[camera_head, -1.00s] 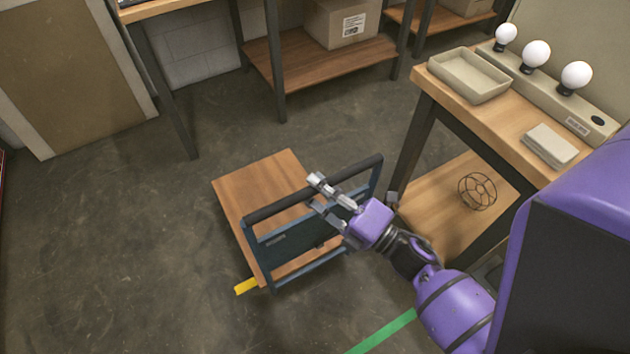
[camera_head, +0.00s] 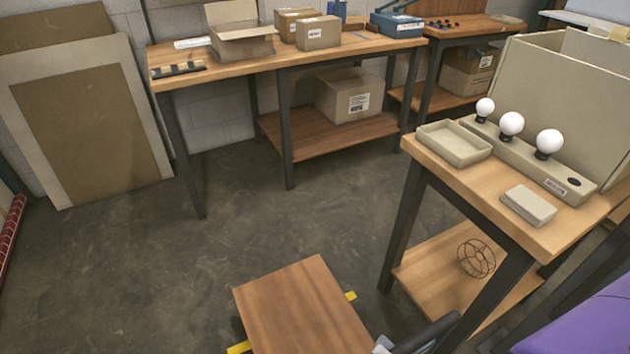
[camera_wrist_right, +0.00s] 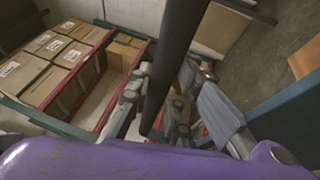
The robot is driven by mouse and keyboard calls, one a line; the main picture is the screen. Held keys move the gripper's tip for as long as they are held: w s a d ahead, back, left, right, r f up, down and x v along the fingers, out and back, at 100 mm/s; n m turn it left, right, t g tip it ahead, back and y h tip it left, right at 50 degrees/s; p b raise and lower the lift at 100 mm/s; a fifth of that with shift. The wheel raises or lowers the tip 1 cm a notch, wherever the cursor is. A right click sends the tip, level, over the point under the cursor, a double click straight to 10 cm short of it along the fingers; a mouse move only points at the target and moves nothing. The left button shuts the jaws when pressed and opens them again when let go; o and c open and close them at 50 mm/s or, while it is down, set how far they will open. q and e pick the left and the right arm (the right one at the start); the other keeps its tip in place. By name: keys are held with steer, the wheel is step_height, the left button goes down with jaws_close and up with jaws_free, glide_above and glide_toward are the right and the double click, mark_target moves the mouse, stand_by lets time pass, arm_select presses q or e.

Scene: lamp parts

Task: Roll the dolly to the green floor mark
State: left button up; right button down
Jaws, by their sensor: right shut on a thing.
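The dolly shows at the bottom of the head view, with its flat wooden deck (camera_head: 298,305) and part of its dark push handle (camera_head: 428,335). Its near end is cut off by the picture edge. In the right wrist view the handle bar (camera_wrist_right: 178,60) runs between the fingers of my right gripper (camera_wrist_right: 165,90), which is shut on it. Only a little of this gripper shows at the bottom of the head view. The green floor mark is out of view now. My left gripper is not in view.
Yellow floor tape (camera_head: 350,296) shows on both sides of the deck. A workbench (camera_head: 480,190) with bulbs and a tray stands close on the right. A long table (camera_head: 300,58) with boxes stands at the back. The floor (camera_head: 150,270) left of the dolly is clear.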

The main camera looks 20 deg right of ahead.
steer(key=shift+s, duration=1.35)
steer(key=c, duration=1.6)
jaws_free()
steer(key=v, duration=1.2)
steer(key=shift+d, duration=0.1)
steer(key=shift+s, duration=0.1)
